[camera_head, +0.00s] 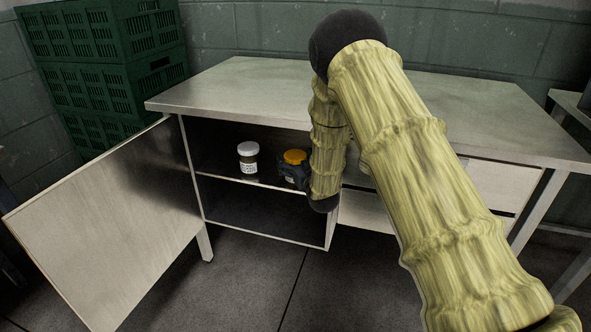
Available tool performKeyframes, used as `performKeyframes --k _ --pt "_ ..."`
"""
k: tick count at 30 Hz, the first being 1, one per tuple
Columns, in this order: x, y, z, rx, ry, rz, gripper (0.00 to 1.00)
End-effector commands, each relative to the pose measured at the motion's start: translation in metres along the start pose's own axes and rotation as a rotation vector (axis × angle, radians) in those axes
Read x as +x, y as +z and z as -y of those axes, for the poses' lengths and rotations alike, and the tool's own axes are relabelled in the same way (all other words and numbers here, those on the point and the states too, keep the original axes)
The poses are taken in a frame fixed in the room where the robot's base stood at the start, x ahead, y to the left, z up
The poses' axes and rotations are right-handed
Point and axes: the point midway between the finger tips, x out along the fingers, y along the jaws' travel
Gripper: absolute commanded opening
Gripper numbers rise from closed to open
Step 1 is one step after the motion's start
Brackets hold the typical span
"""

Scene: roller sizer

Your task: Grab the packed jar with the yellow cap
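The jar with the yellow cap (294,157) stands upright on the upper shelf inside the open cabinet, at the right side of the opening. My gripper (287,171) is dark and reaches in from the right, at the jar's body just below the cap. It covers much of the jar; a bit of pale label shows under it. I cannot tell whether the fingers are closed on the jar or only around it. A second jar with a white cap (248,157) and a white label stands to the left on the same shelf.
The cabinet door (110,225) stands swung open to the left. The grey worktop (235,90) above is bare where it shows. The lower compartment (255,212) looks empty. Closed drawers (490,182) are on the right. Green crates (105,60) are stacked behind at left.

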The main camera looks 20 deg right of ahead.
Motion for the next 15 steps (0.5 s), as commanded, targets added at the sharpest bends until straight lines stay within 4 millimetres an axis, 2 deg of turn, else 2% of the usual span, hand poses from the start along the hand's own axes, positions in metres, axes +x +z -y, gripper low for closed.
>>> performKeyframes --k 1,8,9,15 --pt "-0.0001 -0.0001 -0.0001 0.0 0.0 0.0 0.76" --pt "-0.0002 -0.0001 -0.0003 0.0 0.0 0.0 0.34" --pt "0.0001 -0.0009 -0.0003 0.0 0.0 -0.001 0.32" --pt "0.0 -0.0014 -0.0004 0.0 0.0 -0.001 0.31"
